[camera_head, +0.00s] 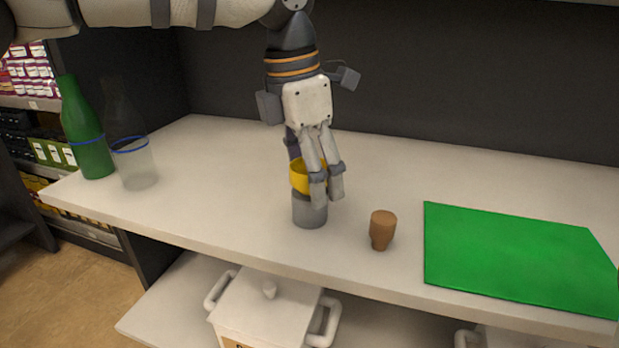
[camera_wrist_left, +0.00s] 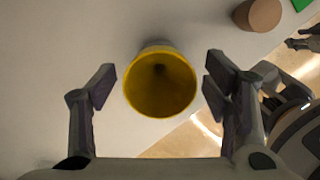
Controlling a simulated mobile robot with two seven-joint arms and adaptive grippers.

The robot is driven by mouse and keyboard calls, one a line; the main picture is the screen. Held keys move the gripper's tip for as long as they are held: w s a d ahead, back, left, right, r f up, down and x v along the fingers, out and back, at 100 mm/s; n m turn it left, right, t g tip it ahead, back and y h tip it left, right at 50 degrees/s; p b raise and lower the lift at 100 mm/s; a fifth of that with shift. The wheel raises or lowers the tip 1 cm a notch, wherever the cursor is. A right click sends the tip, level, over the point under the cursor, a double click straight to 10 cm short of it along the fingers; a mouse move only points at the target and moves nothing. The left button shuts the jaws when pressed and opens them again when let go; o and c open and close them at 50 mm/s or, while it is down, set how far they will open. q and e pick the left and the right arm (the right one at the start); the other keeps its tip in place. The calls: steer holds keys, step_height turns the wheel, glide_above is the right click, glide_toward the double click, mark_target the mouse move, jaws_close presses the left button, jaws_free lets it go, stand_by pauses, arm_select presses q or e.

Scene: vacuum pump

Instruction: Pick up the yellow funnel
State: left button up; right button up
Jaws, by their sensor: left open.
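The yellow funnel (camera_head: 302,177) sits upright on a grey cylinder (camera_head: 309,211) on the shelf. In the left wrist view the funnel (camera_wrist_left: 160,83) shows from above, its round mouth facing the camera. My left gripper (camera_head: 325,193) points down at the funnel, its fingers partly in front of it in the head view. In the left wrist view its open fingers (camera_wrist_left: 160,88) stand on either side of the funnel, with a gap on both sides. The funnel's lower part is hidden.
A brown cork (camera_head: 382,229) stands right of the grey cylinder, close to the shelf's front edge. A green mat (camera_head: 520,255) lies farther right. A green bottle (camera_head: 86,135) and a clear bottle (camera_head: 135,163) stand at the left. A white pot (camera_head: 265,310) is below.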

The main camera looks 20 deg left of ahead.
arm_select(q)
steer(key=c, duration=1.2)
steer(key=shift+o, duration=0.2)
steer(key=shift+r, duration=0.1)
